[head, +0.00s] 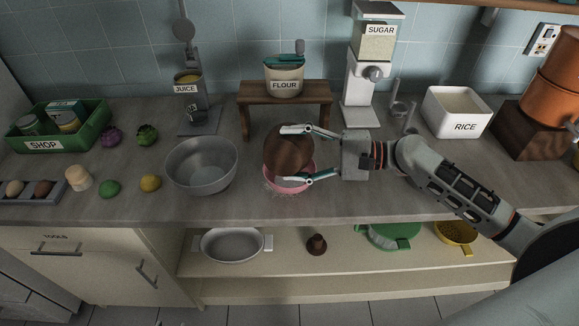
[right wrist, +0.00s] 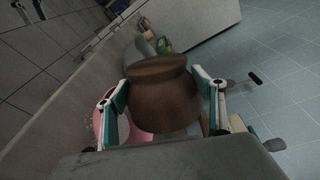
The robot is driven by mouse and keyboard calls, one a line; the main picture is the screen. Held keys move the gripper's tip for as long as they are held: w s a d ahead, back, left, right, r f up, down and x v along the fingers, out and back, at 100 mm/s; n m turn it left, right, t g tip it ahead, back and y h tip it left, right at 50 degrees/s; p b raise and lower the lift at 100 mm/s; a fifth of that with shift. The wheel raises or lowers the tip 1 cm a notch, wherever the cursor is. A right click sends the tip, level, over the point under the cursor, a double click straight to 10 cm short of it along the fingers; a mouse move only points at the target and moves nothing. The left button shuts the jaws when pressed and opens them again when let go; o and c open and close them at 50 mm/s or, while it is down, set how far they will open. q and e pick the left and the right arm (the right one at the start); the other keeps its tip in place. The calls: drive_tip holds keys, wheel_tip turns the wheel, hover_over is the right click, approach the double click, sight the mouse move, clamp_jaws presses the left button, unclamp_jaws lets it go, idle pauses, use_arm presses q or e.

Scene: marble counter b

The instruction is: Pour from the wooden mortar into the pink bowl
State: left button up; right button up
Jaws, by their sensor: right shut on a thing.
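The wooden mortar (head: 290,148) is brown and held by my right gripper (head: 302,154), whose fingers close on its two sides. In the right wrist view the mortar (right wrist: 162,95) sits between the two finger pads and looks tilted. The pink bowl (head: 290,187) stands on the counter directly under and in front of the mortar, which hides much of it. A strip of the bowl (right wrist: 110,127) shows at the left in the right wrist view, with whitish bits near its rim. The mortar's contents are hidden. My left gripper is not in view.
A grey metal bowl (head: 202,168) stands left of the pink bowl. A wooden stand (head: 284,97) with the flour container (head: 285,78) is behind. The sugar dispenser (head: 372,60) and rice bin (head: 456,112) are right. The counter's front strip is clear.

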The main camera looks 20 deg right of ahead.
drive_tip(key=shift+w+d+r+m, duration=0.1)
drive_tip(key=shift+w+m, duration=0.05)
drive_tip(key=shift+m, duration=0.15)
drive_tip(key=shift+w, duration=0.15)
